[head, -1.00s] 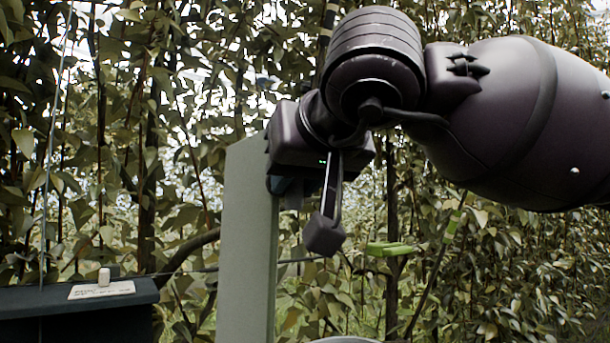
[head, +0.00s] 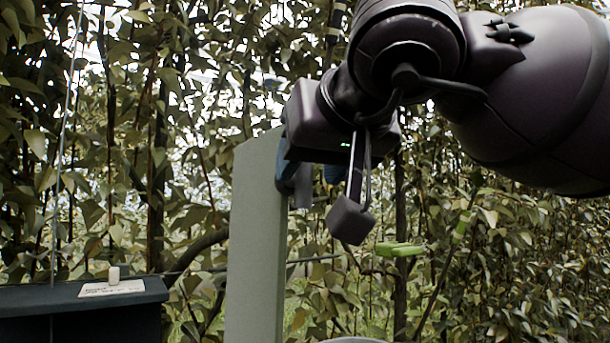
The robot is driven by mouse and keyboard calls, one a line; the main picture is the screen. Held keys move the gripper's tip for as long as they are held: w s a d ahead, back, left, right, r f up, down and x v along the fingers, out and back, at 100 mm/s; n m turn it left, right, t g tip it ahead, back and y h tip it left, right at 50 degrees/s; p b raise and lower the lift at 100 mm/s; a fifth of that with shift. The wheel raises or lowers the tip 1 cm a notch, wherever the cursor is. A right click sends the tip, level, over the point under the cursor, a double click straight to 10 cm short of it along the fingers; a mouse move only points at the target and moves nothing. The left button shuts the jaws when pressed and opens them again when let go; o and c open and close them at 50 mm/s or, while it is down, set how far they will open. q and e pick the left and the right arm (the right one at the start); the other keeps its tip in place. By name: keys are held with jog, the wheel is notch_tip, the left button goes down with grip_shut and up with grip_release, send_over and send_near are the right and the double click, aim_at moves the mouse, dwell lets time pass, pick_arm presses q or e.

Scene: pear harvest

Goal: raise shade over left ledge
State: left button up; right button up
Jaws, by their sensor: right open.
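No shade can be clearly made out. A dark box-like ledge (head: 80,313) stands at the lower left, with a pale label and a small white knob (head: 114,273) on top. A thin pale cord (head: 65,150) runs upward above it. My right gripper (head: 324,208) is open, pointing down, just right of the top of a grey-green post (head: 256,250). Something blue (head: 333,173) shows behind its fingers; I cannot tell what it is or whether they touch it. The gripper is well to the right of the ledge. My left gripper is not in view.
Leafy branches and trunks fill the background. A bright green clip-like piece (head: 398,249) shows right of the gripper. A thin dark wire runs behind the post. A pale rim (head: 352,341) is cut off at the bottom edge.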

jog(key=v, duration=0.8)
jog(key=shift+s+b, duration=0.2)
jog(key=shift+b, duration=0.1)
